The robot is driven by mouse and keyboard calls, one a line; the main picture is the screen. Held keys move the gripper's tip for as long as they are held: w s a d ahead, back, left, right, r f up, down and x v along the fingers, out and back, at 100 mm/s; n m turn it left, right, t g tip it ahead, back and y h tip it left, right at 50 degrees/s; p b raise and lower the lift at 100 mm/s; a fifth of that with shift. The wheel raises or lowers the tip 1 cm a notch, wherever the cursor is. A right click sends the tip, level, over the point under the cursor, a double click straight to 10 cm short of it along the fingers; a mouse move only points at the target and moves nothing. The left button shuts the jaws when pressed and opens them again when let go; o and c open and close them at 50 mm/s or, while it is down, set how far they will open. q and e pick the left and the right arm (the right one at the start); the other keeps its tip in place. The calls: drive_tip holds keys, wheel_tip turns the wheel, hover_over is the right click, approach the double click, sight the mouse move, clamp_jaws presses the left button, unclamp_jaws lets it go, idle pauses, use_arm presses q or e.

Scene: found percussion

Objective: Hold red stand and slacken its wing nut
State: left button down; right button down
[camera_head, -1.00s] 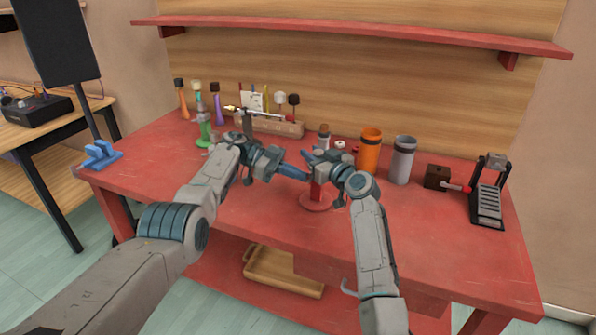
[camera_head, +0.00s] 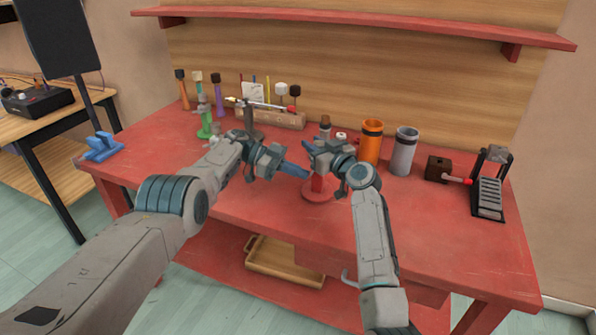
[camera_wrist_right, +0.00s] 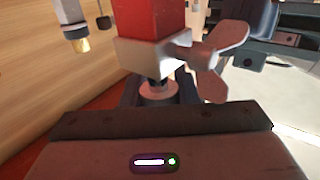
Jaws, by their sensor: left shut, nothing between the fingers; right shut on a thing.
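The red stand (camera_head: 318,194) stands upright on the red workbench, a round base with a short post. My right gripper (camera_head: 309,148) is shut on its upper part, which its own fingers mostly hide. In the right wrist view the red post (camera_wrist_right: 150,25) ends in a pale collar (camera_wrist_right: 146,55) with a thin rod below it. The grey wing nut (camera_wrist_right: 214,62) sticks out to the right of the collar; the head view does not show it clearly. My left gripper (camera_head: 301,172) is shut and empty, just left of the post. Whether it touches the stand is unclear.
An orange cup (camera_head: 370,145) and a grey cup (camera_head: 404,152) stand right of the stand. A black pedal (camera_head: 489,190) is at the far right. A green stand (camera_head: 205,124) and a wooden rack (camera_head: 278,119) are at the back left. The bench front is clear.

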use_arm(q)
drive_tip(key=shift+d+f, duration=0.1)
drive_tip(key=shift+f, duration=0.05)
use_arm(e)
drive_tip(key=shift+f, duration=0.2)
drive_tip(key=shift+f, duration=0.1)
drive_tip(key=shift+s, duration=0.1)
use_arm(q)
drive_tip(key=w+a+r+t+y, duration=0.1)
drive_tip(key=a+r+y, duration=0.4)
drive_tip(key=r, duration=0.7)
drive_tip(key=shift+w+a+y, duration=0.15)
drive_tip(key=shift+a+y, duration=0.15)
drive_tip(key=shift+a, duration=0.15)
drive_tip(key=shift+r, duration=0.1)
